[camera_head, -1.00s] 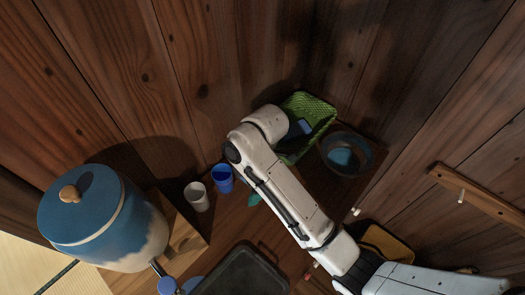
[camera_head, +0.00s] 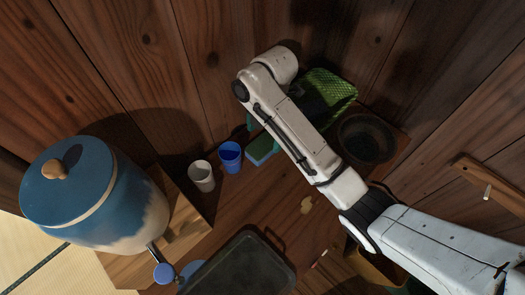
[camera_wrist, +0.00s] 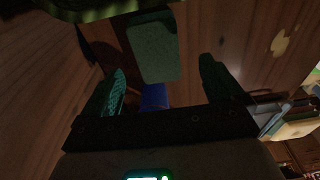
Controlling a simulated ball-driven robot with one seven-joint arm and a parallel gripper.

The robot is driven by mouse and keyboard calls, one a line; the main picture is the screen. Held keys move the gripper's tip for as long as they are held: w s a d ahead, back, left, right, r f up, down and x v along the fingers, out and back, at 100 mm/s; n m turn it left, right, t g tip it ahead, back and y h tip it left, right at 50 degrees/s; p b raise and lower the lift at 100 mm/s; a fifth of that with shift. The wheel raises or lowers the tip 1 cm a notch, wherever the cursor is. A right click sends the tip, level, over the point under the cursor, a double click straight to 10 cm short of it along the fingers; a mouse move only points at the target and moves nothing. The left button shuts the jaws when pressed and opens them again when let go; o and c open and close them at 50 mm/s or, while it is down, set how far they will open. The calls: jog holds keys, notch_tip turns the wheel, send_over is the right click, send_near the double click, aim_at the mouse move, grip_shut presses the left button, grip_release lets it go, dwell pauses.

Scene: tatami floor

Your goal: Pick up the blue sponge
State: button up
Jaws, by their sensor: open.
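The sponge (camera_head: 262,149) lies on the wooden surface in the head view, blue with a greenish face, right of the blue cup and partly hidden by my arm. In the wrist view the sponge (camera_wrist: 153,52) shows as a dim green block. My gripper (camera_wrist: 163,66) is open, with a dark teal finger on each side of the sponge in the picture and nothing held. I cannot tell how far the fingertips are above it. In the head view my arm hides most of the gripper.
A blue cup (camera_head: 230,157) stands close left of the sponge, with a white cup (camera_head: 202,176) beyond it. A green basket (camera_head: 335,88) and a dark bowl (camera_head: 366,138) stand to the right. A black tray (camera_head: 242,270) lies in front. A blue lidded pot (camera_head: 72,185) stands left.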

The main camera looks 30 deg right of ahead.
aim_at(263, 145)
jog(key=shift+a+f, duration=0.2)
jog(key=shift+f, duration=1.3)
jog(key=shift+a+f, duration=0.15)
jog(key=shift+f, duration=1.3)
jog(key=shift+c, duration=0.2)
jog(key=c, duration=1.1)
jog(key=shift+o, duration=0.2)
notch_tip(263, 145, up, 8)
jog(key=shift+w+r+p, duration=0.1)
jog(key=shift+r+p, duration=0.15)
jog(key=shift+p, duration=0.9)
jog(key=shift+r+p, duration=0.75)
jog(key=shift+r, duration=0.05)
